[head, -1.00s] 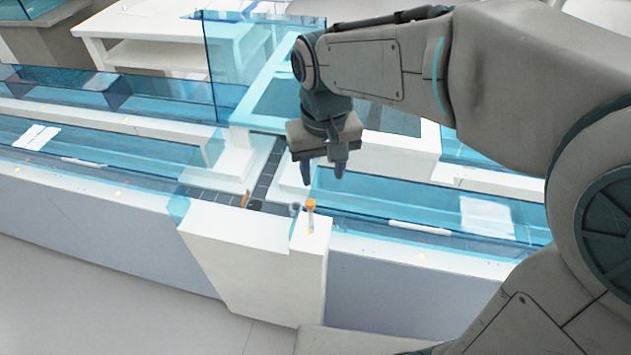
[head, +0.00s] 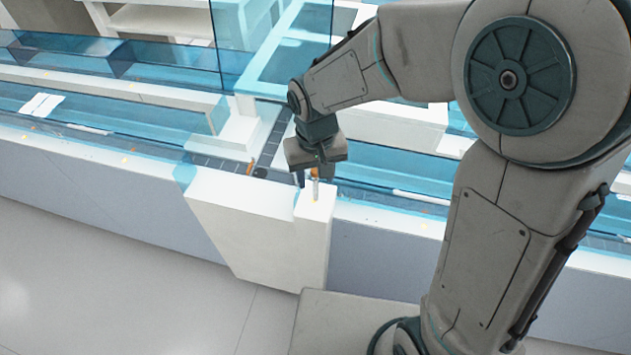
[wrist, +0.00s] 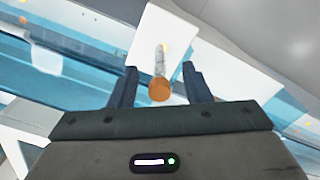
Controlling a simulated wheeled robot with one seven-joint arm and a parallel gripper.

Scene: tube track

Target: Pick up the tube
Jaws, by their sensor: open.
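The tube has a clear body and an orange cap (head: 315,173). It stands upright on the white block at the front of the track. In the wrist view the tube (wrist: 160,60) shows its cap nearest the camera, centred between my fingers with a gap on each side. My gripper (head: 313,179) points down over the block, open and empty, its fingertips around the upper part of the tube. The gripper also shows in the wrist view (wrist: 160,70). The fingers partly hide the tube in the head view.
The white block (head: 248,220) juts out from the long bench. Another small orange item (head: 250,167) is on the dark track left of my gripper. Blue transparent walls (head: 120,115) line the channels on both sides. A tall blue panel (head: 228,40) stands behind.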

